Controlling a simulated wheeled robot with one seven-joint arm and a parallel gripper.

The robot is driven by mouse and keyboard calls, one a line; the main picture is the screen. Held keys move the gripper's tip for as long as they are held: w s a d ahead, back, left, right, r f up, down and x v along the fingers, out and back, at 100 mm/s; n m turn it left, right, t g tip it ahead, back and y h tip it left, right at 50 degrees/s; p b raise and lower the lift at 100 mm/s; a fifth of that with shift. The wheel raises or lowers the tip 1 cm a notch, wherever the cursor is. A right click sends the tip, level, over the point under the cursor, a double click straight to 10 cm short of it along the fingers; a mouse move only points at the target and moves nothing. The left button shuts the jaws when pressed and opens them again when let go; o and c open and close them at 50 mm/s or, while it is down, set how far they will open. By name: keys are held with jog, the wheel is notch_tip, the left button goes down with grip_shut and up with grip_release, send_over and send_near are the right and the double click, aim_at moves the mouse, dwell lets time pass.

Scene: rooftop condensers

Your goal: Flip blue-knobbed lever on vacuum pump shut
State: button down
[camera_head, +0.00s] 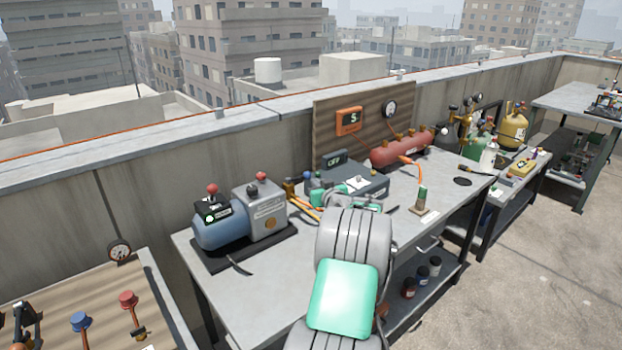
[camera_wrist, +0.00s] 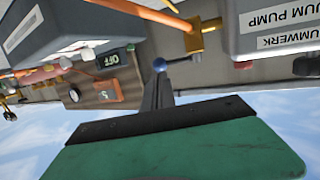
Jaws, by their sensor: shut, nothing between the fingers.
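The vacuum pump (camera_head: 222,232) stands on a dark base at the bench's left end, a blue cylinder joined to a grey box with red knobs on top. Its grey, lettered side (camera_wrist: 275,25) fills the upper right of the wrist view, upside down. A brass fitting (camera_wrist: 202,40) with an orange hose is beside the pump.
A grey box with an OFF display (camera_head: 352,184) sits right of the pump. Behind it are a board with an orange meter (camera_head: 349,121) and a red tank (camera_head: 402,150). The bench top (camera_head: 240,288) in front of the pump is mostly clear.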

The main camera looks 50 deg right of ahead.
aim_at(308, 177)
jog(key=p+x, duration=0.1)
jog(key=x, duration=0.4)
jog(key=shift+w, duration=0.1)
jog(key=shift+w+d, duration=0.1)
